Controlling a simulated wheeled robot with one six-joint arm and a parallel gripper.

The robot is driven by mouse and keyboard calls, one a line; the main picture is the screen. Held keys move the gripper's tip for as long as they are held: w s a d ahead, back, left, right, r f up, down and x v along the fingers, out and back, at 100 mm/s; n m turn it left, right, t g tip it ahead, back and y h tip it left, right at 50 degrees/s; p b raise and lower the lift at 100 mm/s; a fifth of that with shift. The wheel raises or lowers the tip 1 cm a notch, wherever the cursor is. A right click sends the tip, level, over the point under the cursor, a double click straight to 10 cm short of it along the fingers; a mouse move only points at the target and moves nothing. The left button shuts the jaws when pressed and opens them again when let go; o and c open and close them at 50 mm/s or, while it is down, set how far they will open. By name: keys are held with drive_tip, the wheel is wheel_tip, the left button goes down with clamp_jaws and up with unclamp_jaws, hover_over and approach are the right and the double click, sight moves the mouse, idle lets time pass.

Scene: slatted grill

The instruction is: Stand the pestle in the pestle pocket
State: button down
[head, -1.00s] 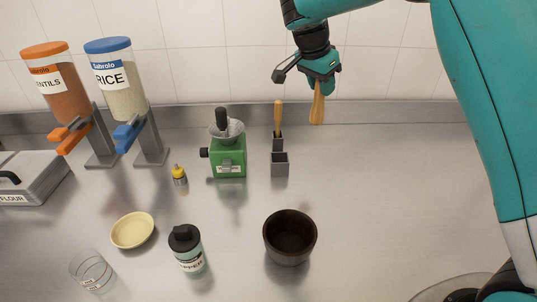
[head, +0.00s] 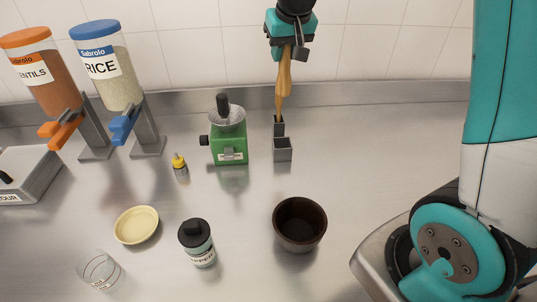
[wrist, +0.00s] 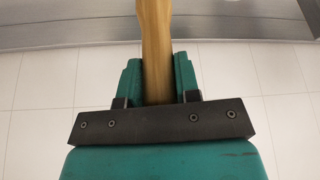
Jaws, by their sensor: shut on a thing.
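The wooden pestle (head: 286,68) is in my gripper (head: 288,48), which is shut on it at the back of the counter; the pestle hangs down, roughly upright. In the wrist view the pestle (wrist: 156,40) runs between the two fingers of my gripper (wrist: 157,75). A small grey holder has a rear pocket (head: 279,129) and an empty front pocket (head: 283,151).
A green grinder (head: 229,149) stands left of the holder. A dark bowl (head: 299,241), pepper shaker (head: 197,244), yellow dish (head: 136,225) and glass (head: 99,272) are in front. Dispensers (head: 107,76) stand at the left. The counter right of the holder is clear.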

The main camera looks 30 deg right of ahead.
drive_tip(key=f+p, duration=0.1)
drive_tip(key=f, duration=0.5)
drive_tip(key=f+p, duration=0.1)
drive_tip(key=f, duration=0.6)
drive_tip(key=f+p, duration=0.1)
drive_tip(key=f, duration=0.6)
drive_tip(key=shift+s+f, duration=0.1)
drive_tip(key=shift+s, duration=0.2)
drive_tip(key=c, duration=0.8)
unclamp_jaws()
drive_tip(key=shift+f, duration=0.1)
drive_tip(key=shift+c, duration=0.2)
